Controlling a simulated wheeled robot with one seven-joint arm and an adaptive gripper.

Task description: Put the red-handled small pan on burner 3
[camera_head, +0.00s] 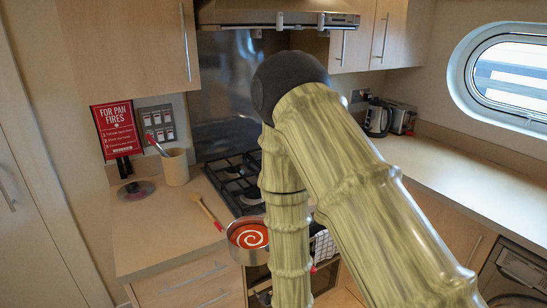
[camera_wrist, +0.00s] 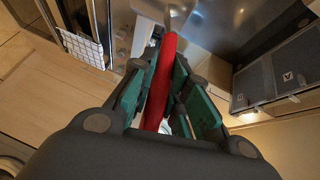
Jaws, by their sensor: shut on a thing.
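The small pan (camera_head: 247,240) is steel and holds red contents with a white swirl. In the head view it is in front of the hob's near edge, left of my forearm, and looks roughly level. Its red handle (camera_wrist: 162,82) runs between the green-padded fingers of my gripper (camera_wrist: 165,90) in the wrist view, and the gripper is shut on it. In the head view my arm hides the gripper and most of the handle. The black hob (camera_head: 236,178) has several burners under dark grates. My arm covers its right part, and I see no burner numbers.
A wooden spoon (camera_head: 207,211) lies on the left counter (camera_head: 160,238) beside the hob. A glass lid (camera_head: 136,190) and a utensil crock (camera_head: 176,167) stand farther left. A checked towel (camera_wrist: 80,46) hangs at the oven front. The extractor hood (camera_head: 277,15) is above. The right counter is mostly clear.

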